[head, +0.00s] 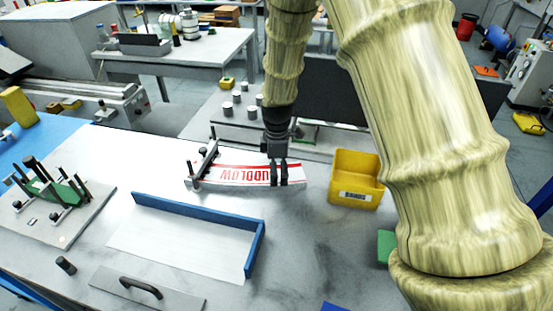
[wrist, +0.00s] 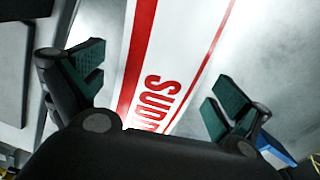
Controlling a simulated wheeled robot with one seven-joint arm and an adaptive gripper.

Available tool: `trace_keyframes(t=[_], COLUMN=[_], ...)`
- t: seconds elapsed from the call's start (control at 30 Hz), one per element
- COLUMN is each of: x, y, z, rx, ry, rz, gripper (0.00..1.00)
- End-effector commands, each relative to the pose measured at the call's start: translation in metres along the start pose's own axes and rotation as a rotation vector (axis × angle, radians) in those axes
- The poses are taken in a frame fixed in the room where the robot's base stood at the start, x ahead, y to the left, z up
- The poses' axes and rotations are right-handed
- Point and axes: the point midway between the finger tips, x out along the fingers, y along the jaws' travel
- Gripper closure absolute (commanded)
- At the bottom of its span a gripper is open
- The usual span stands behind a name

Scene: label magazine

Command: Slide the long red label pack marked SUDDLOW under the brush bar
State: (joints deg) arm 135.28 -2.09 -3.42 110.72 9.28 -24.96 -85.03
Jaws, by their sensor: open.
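The long label pack (head: 240,175) is white with red edge stripes and red lettering, partly readable as "UDDLOW". It lies flat, left to right, near the middle of the table in the head view. A dark bar with upright knobs, likely the brush bar (head: 205,161), crosses at its left end. I cannot tell whether the pack's end is under it. My gripper (head: 279,181) points down at the pack's right part. In the wrist view, the pack (wrist: 173,55) runs between my open, separated fingers (wrist: 158,88), without visible contact. My gripper hides some of the lettering.
A yellow bin (head: 356,180) stands right of the pack. A blue-edged white tray (head: 190,235) lies in front. A plate with a green fixture (head: 60,192) is at left, and a handled grey plate (head: 148,290) at the front. Small grey cylinders (head: 238,97) stand behind.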

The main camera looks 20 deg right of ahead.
Motion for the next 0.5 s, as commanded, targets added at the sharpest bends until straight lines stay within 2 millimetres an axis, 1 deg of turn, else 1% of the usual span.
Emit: trace_keyframes(t=[0.2, 0.5], x=[0.012, 0.014], y=[0.000, 0.000], z=[0.000, 0.000], rx=[0.001, 0.001], ry=[0.000, 0.000], rz=[0.000, 0.001], gripper=[0.00, 0.00])
